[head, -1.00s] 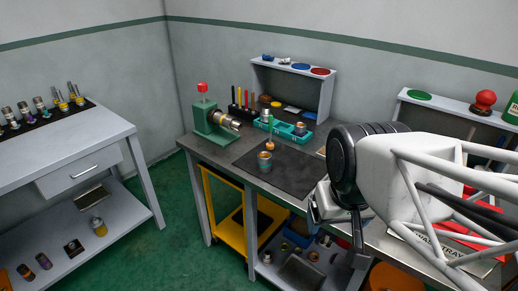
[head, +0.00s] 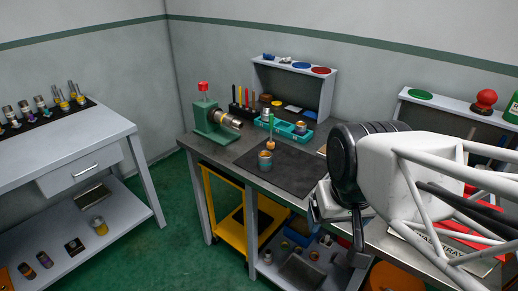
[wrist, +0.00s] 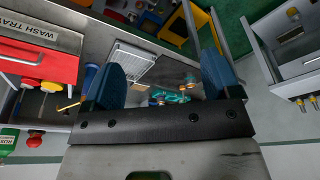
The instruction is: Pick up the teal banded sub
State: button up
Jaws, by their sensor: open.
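A short cup-like piece with a copper-coloured rim and a teal band (head: 265,160) stands upright on the dark mat (head: 290,178) on the workbench. It looks like the teal banded sub. A similar small piece (head: 299,129) sits in the teal tray (head: 283,127) behind it. My gripper (head: 335,215) is right of the mat near the bench's front edge, apart from the sub. In the wrist view its two blue fingers (wrist: 165,82) are wide apart with nothing between them. The teal tray shows small beyond the fingers there; the sub is too small to tell.
A green vise (head: 212,122) holding a pipe stands at the bench's left end. A grey shelf (head: 297,85) stands at the back. A left table (head: 75,150) carries a rack of banded pieces. The mat's front is clear.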

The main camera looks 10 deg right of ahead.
jog(key=shift+o, duration=0.4)
jog(key=shift+w, duration=0.1)
jog(key=w+a+f+m+y, duration=0.2)
jog(key=w+m+y, duration=0.15)
jog(key=w, duration=0.55)
jog(key=w+a+f+m+g+y, duration=0.1)
jog(key=w+a+f+m+y, duration=0.1)
jog(key=w+m, duration=0.45)
jog(key=w+a+f+m+y, duration=0.1)
jog(key=w+f+m+y, duration=0.15)
jog(key=w, duration=0.85)
jog(key=m+t+y, duration=0.4)
jog(key=m+t, duration=0.1)
jog(key=m, duration=0.6)
send_near(265, 161)
jog(key=w, duration=0.2)
jog(key=w+a+f, duration=0.1)
jog(key=shift+w+a, duration=0.1)
jog(key=shift+w, duration=0.3)
jog(key=shift+a, duration=0.1)
jog(key=shift+x, duration=1.2)
